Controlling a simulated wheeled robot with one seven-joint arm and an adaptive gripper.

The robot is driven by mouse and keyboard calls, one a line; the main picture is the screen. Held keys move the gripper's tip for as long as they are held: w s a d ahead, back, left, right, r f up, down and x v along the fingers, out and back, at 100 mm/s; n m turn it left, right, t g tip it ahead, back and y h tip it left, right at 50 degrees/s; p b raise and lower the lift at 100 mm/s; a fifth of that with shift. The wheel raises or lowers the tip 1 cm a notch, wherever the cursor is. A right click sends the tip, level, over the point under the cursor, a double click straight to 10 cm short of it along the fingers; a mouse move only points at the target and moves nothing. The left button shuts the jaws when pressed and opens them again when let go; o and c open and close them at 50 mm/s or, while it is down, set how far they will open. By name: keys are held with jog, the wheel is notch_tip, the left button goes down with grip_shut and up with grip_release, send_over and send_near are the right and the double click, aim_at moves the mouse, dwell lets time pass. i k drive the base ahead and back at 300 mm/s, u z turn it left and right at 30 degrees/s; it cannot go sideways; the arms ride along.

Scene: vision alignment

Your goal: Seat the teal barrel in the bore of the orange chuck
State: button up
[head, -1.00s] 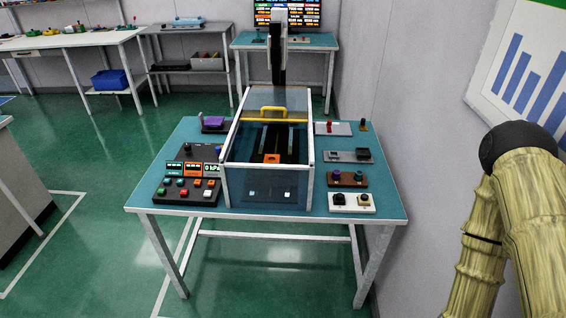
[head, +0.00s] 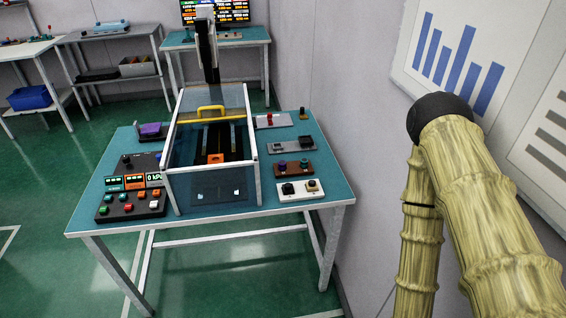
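The orange block (head: 215,159) inside the clear-walled enclosure (head: 212,190) on the teal table looks like the orange chuck. It is small here, and its bore cannot be made out. My arm rises at the right, well apart from the table. My gripper is outside the view.
The teal table (head: 300,227) carries a button panel (head: 131,205) at left. A white two-knob box (head: 301,190), a brown box (head: 286,169) and a grey switch plate (head: 292,146) stand at right. A wall is close on the right. Green floor is open at left.

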aim_at(218, 158)
jog(key=u, duration=2.55)
jog(key=i, duration=0.95)
jog(key=z, duration=1.7)
